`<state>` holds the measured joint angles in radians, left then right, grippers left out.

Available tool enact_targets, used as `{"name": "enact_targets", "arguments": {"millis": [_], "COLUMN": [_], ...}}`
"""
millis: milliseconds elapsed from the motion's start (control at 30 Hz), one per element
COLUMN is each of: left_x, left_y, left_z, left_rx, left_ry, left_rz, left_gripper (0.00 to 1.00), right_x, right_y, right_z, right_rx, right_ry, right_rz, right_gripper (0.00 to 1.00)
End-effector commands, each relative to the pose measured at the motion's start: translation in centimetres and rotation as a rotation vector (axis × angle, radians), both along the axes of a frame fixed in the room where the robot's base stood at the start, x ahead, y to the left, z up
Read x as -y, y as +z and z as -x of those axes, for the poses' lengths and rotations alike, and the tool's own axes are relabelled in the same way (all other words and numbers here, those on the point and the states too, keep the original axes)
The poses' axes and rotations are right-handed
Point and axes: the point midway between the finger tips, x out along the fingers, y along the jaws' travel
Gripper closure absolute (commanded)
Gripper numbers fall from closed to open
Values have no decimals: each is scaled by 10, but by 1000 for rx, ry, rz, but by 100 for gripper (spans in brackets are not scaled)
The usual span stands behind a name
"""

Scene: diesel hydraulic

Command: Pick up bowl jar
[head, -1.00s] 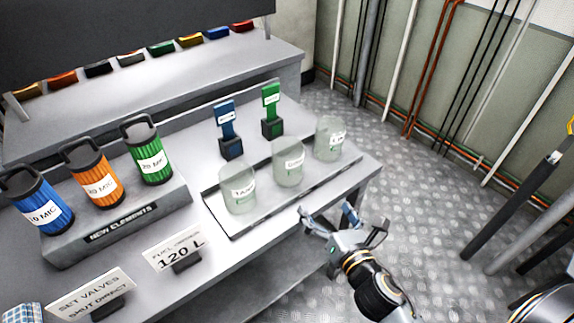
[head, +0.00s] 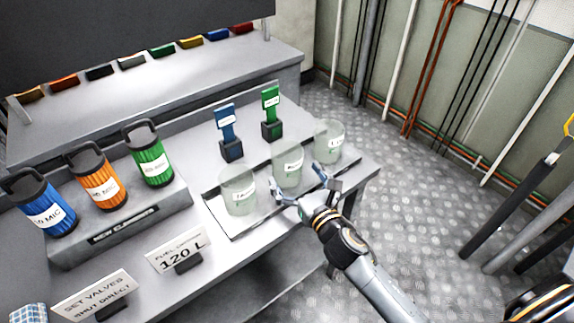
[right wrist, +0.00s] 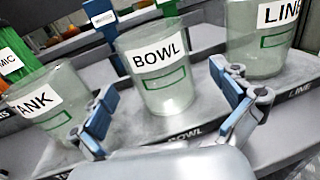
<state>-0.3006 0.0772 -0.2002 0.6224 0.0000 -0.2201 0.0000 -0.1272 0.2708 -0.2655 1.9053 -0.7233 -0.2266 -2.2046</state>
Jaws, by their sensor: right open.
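The bowl jar (right wrist: 165,92) is a clear glass jar with a white BOWL label. In the right wrist view it stands upright on the tray, centred beyond my right gripper (right wrist: 168,106). In the head view the bowl jar (head: 288,164) is the middle of three jars. My right gripper (head: 298,184) is open, its fingers spread in front of the bowl jar; I cannot tell whether they touch it. The tank jar (head: 238,190) stands to its left and the line jar (head: 329,140) to its right. My left gripper is not in view.
The jars stand on a low tray (head: 222,222) at the table's right end. Blue (head: 228,132) and green (head: 271,112) tagged stands are behind them. Filter elements and a 120 L sign (head: 180,252) are to the left. Open floor lies right of the table.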

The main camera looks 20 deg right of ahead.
Motion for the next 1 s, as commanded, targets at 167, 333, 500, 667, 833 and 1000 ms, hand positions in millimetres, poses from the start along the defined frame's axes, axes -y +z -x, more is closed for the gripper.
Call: {"name": "enact_targets", "arguments": {"millis": [167,333,500,667,833,1000], "left_x": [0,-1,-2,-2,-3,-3], "left_y": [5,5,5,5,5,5], "left_z": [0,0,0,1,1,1], "left_rx": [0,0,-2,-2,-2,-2], "left_ry": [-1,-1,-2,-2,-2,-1], "left_rz": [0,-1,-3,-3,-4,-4], "left_gripper": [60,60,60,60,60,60], "right_x": [-5,-6,-6,-6,-6,-6], "right_y": [2,1,1,1,1,2], "right_z": [-27,-35,-34,-34,-34,-34], "right_rx": [2,0,0,0,0,2], "right_ry": [0,1,0,0,0,1], "right_rz": [-2,0,0,-1,-1,0], "right_gripper": [0,0,2,35,64,64]}}
